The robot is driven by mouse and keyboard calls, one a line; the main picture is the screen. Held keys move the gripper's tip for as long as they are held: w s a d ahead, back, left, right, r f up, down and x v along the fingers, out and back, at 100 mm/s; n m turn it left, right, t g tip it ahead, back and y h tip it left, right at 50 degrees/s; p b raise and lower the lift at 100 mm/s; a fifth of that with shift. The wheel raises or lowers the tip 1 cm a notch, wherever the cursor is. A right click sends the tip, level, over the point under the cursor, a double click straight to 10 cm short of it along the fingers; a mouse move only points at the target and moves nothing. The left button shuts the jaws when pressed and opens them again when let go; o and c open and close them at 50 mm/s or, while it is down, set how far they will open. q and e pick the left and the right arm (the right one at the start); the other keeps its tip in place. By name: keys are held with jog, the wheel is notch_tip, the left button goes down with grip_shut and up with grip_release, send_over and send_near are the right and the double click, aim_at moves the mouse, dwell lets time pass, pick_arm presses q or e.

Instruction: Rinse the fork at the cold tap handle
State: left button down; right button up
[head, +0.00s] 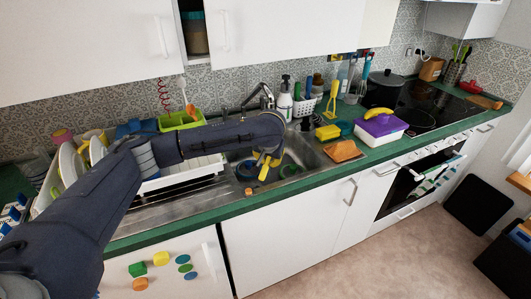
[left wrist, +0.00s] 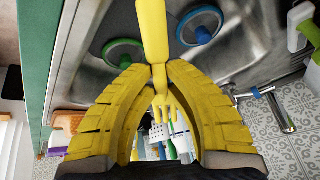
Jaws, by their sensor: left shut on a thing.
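My left gripper (head: 262,162) hangs over the sink (head: 308,158). In the left wrist view its yellow fingers (left wrist: 159,72) are closed on a yellow fork (left wrist: 153,28). The fork's handle points to the top of that view and its tines show between the fingers. In the head view the fork (head: 264,173) is small beneath the gripper. The chrome tap (head: 262,94) stands at the back of the sink, and it also shows in the left wrist view (left wrist: 266,92), apart from the fork. No water is visible. My right gripper is out of view.
A blue round item (left wrist: 199,25) and a green round item (left wrist: 123,52) lie in the sink. A white dish rack (head: 205,165) is left of it. Bottles (head: 285,100) and a utensil holder (head: 303,106) stand behind.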

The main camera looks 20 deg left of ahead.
pick_arm(q)
jog(key=shift+s+d+f, duration=0.1)
jog(key=shift+s+d, duration=0.2)
jog(key=shift+s, duration=0.6)
jog(key=shift+s+d, duration=0.25)
jog(key=shift+s, duration=0.6)
jog(key=shift+s+d+r, duration=0.2)
jog(key=shift+s+r, duration=0.5)
jog(key=shift+s, duration=0.05)
jog(key=shift+s+d+r, duration=0.25)
jog(key=shift+s+r, duration=0.4)
jog(key=shift+s, duration=0.1)
jog(key=shift+s+d+r, duration=0.2)
jog(key=shift+s+r, duration=0.5)
jog(key=shift+s, duration=0.05)
jog(key=shift+s, duration=0.1)
